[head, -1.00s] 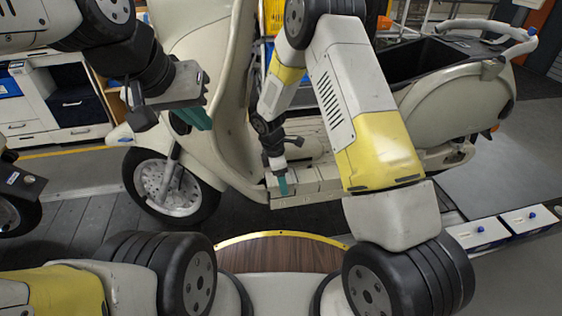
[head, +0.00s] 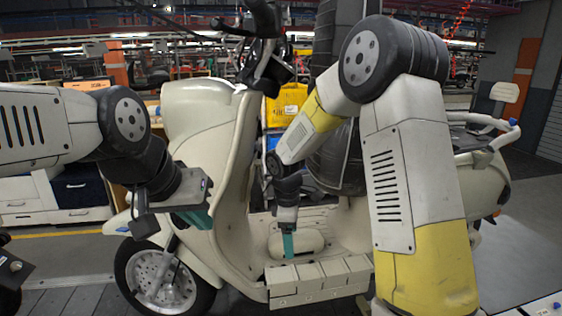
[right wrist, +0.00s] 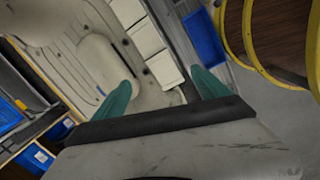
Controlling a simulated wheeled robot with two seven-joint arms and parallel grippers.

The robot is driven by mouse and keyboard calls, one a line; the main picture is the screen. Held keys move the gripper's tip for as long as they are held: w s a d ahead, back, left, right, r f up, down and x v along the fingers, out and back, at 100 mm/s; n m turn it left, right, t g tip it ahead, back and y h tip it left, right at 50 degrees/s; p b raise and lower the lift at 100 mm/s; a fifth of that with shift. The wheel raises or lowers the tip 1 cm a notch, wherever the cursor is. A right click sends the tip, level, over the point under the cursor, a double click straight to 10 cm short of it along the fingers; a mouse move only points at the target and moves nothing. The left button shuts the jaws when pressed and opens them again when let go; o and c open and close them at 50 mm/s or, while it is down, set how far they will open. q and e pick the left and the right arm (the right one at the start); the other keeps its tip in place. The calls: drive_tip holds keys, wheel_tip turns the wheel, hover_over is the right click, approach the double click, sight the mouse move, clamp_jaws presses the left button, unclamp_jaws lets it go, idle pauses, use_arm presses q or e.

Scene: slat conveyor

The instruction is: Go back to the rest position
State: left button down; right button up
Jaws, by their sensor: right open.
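My left gripper (head: 197,217) is in front of the scooter's front shield in the head view. Its teal fingers are seen from the side, so its opening is not clear. My right gripper (head: 289,246) points down over the footboard of the cream scooter (head: 200,110). In the right wrist view, its two teal fingers (right wrist: 162,98) are wide apart with nothing between them. The row of pale blocks at the footboard's edge (head: 318,280) lies just below and beside the right fingers; contact cannot be told.
The scooter's handlebar (head: 265,50) and front wheel (head: 163,280) stand close to my left arm. A yellow crate (head: 286,105) is behind the scooter. A white cabinet (head: 75,190) stands at the left. Open grey floor (head: 525,240) lies at the right.

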drive_tip(key=s+d+r+m+t+y, duration=0.1)
drive_tip(key=s+d+r+m, duration=0.2)
drive_tip(key=r, duration=0.3)
drive_tip(key=s+d+r+m, duration=0.2)
drive_tip(key=d+r, duration=0.1)
drive_tip(key=r, duration=0.2)
drive_tip(key=s+d+r+m+t+y, duration=0.1)
drive_tip(key=s+d+r+m+t, duration=0.1)
drive_tip(key=s+r+m, duration=0.3)
drive_tip(key=s+d+r+m+t+y, duration=0.1)
drive_tip(key=s+d+r+m+t, duration=0.1)
drive_tip(key=s, duration=0.9)
wheel_tip(320, 180, up, 3)
drive_tip(key=d+m, duration=0.1)
drive_tip(key=m, duration=0.2)
drive_tip(key=shift+s+d+m, duration=0.25)
drive_tip(key=shift+s+m, duration=0.05)
drive_tip(key=shift+m, duration=0.1)
